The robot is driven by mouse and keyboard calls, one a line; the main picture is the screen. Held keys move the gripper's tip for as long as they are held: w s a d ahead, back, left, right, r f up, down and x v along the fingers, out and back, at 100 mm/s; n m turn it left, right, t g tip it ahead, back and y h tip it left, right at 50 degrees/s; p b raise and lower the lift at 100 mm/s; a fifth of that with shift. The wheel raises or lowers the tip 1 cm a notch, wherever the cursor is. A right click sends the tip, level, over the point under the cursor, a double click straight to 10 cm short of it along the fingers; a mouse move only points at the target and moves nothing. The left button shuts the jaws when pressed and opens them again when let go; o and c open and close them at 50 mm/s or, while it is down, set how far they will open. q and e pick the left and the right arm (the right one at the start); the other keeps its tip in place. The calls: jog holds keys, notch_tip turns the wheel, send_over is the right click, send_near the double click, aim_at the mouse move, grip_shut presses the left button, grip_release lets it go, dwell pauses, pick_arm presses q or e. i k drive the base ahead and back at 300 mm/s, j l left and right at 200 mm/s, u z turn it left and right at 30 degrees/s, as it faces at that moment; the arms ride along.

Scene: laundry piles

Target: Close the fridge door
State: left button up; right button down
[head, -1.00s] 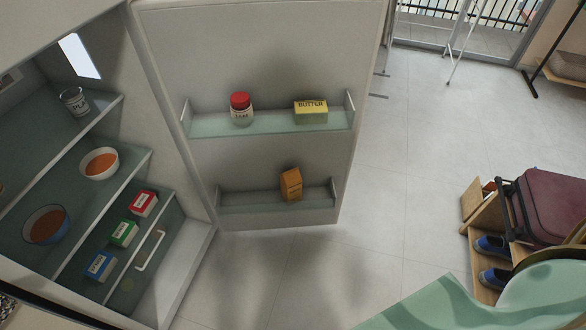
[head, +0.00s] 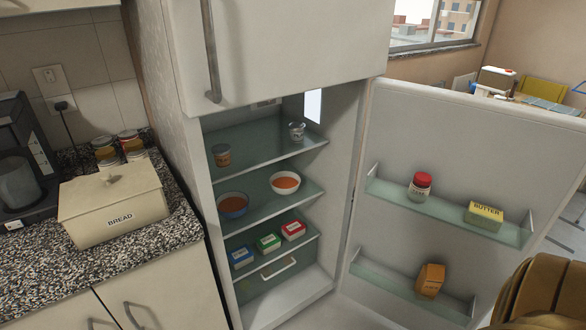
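The fridge door (head: 462,138) stands wide open, swung out to the right of the fridge body (head: 342,180). Its inner side faces me. Its upper shelf holds a red-lidded jar (head: 420,187) and a yellow butter pack (head: 484,216); its lower shelf holds an orange carton (head: 430,280). Inside the fridge are two bowls, a cup, a jar and several small boxes. The door's outer side and handle are hidden. Neither of my grippers is in view.
A granite counter (head: 130,262) with a bread box (head: 112,207) and a coffee machine (head: 22,165) stands left of the fridge. The closed upper freezer door (head: 285,45) has a vertical handle. A brown rounded object (head: 545,295) fills the lower right corner, near the door's lower end.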

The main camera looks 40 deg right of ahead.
aim_at(526, 163)
jog(key=k+l+u, duration=0.2)
jog(key=l, duration=0.2)
jog(key=l+u, duration=0.15)
jog(key=l, duration=0.3)
jog(key=k+l+u, duration=0.2)
jog(key=l, duration=0.2)
jog(key=k+l+u, duration=0.15)
jog(key=l, duration=0.2)
jog(key=k+l+u, duration=0.2)
jog(key=l, duration=0.15)
jog(key=k+l, duration=0.3)
jog(key=l, duration=0.15)
jog(key=k+l, duration=0.25)
jog(key=l, duration=0.25)
jog(key=k+l, duration=0.3)
jog(key=l, duration=0.15)
jog(key=k+l, duration=0.3)
jog(key=l, duration=0.15)
jog(key=k+l, duration=0.25)
jog(key=l, duration=0.25)
jog(key=k+l, duration=0.3)
jog(key=l, duration=0.15)
